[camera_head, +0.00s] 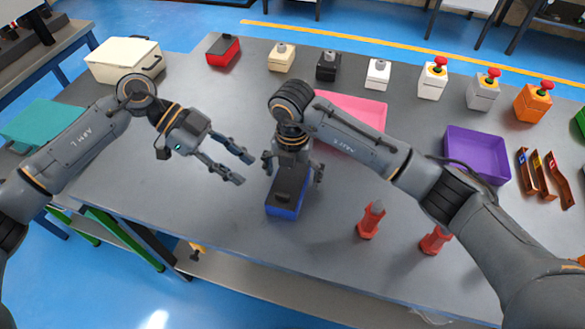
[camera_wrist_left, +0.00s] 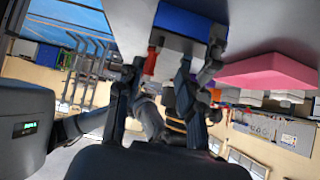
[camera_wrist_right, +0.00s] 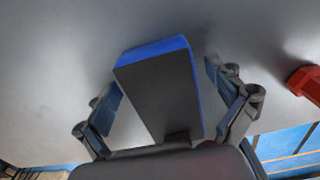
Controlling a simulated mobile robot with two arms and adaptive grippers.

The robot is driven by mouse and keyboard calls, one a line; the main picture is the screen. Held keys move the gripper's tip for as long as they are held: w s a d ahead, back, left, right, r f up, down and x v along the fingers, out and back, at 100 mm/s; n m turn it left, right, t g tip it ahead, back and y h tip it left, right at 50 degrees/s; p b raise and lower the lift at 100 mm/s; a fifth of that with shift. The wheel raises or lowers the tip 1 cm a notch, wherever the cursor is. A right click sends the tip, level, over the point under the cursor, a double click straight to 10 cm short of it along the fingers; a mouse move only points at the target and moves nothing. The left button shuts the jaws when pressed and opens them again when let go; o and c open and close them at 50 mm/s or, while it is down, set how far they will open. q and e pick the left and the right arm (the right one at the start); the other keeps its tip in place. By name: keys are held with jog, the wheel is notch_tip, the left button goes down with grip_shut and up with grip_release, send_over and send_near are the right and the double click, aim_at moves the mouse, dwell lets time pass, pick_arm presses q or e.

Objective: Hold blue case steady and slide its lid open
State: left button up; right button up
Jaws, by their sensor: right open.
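The blue case (camera_head: 283,211) lies on the grey table with its dark lid (camera_head: 291,186) on top. In the right wrist view, the case (camera_wrist_right: 193,80) shows a blue rim around the dark lid (camera_wrist_right: 160,95), with a small raised dark piece at the near end. My right gripper (camera_head: 293,168) is above the case, its open fingers on either side with visible gaps (camera_wrist_right: 163,88). My left gripper (camera_head: 243,168) is open and empty, to the left of the case and apart from it. The case's far end is hidden under my right gripper in the head view.
Two red parts (camera_head: 371,220) (camera_head: 435,240) stand right of the case near the front edge. A pink tray (camera_head: 352,118) lies behind, partly covered by my right arm. A purple tray (camera_head: 478,152) is at right.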

aim_at(279, 193)
jog(key=c, duration=1.3)
pick_arm(q)
jog(key=shift+c, duration=0.6)
pick_arm(e)
jog(key=shift+c, duration=0.2)
pick_arm(q)
jog(key=d+f+h, duration=0.1)
jog(key=d+f, duration=0.1)
jog(key=s+d+f+h, duration=0.1)
jog(key=d+f, duration=0.1)
jog(key=d, duration=0.1)
jog(key=s+d+f+g+h, duration=0.1)
jog(key=d+f, duration=0.1)
jog(key=shift+s+d+f, duration=0.15)
jog(key=shift+s+d, duration=0.05)
jog(key=shift+d, duration=0.1)
grip_shut()
